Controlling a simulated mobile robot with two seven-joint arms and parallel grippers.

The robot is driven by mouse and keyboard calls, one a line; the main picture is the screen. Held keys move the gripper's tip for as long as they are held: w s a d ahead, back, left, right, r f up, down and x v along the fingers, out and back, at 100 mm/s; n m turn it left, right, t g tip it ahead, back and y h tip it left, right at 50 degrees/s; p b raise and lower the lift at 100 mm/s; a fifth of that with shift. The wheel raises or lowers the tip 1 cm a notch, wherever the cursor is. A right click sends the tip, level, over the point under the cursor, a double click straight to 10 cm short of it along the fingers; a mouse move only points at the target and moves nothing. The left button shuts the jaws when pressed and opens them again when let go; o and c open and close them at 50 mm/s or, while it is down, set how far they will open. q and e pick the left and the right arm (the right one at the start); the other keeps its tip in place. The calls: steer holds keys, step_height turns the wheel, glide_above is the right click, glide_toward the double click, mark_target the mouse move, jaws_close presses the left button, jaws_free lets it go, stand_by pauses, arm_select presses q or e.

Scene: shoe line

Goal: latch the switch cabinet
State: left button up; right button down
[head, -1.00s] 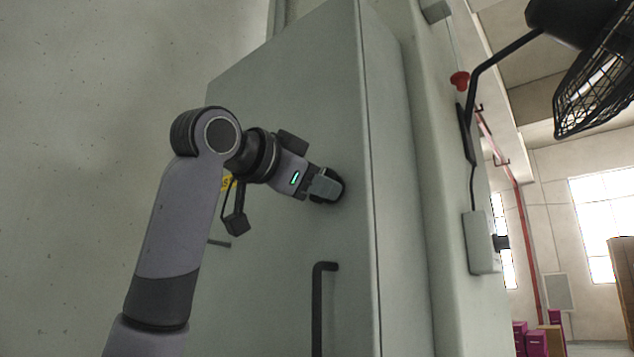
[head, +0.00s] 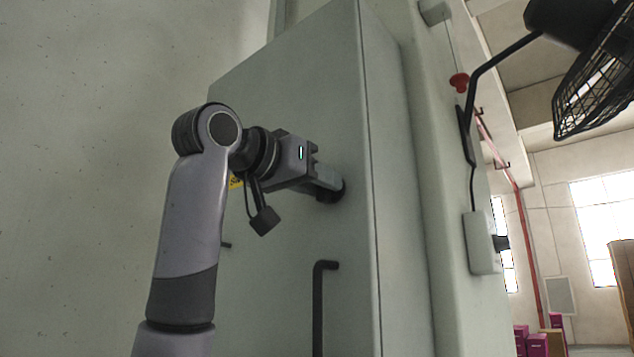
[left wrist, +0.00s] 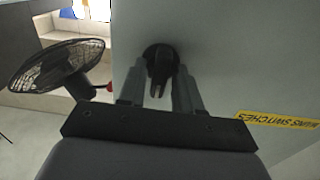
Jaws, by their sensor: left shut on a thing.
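The switch cabinet (head: 290,95) is a tall grey-green box with its door face toward me; the door looks closed along its right edge. A round black latch knob (head: 338,192) sits on the door near that edge. It also shows in the left wrist view (left wrist: 158,54), between my fingers. My left gripper (head: 328,184) is shut on the latch knob; the fingers hide part of it. In the left wrist view the two grey fingers (left wrist: 164,88) stand on either side of its dark grip. My right gripper is not in view.
A black bar handle (head: 318,300) stands out below the knob. A yellow label (left wrist: 277,119) is on the door.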

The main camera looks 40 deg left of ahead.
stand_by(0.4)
arm_select(q)
steer(key=o, duration=0.7)
steer(key=shift+o, duration=0.2)
steer(key=shift+s, duration=0.15)
steer(key=s+b, duration=0.2)
steer(key=s, duration=0.5)
steer(key=shift+a, duration=0.3)
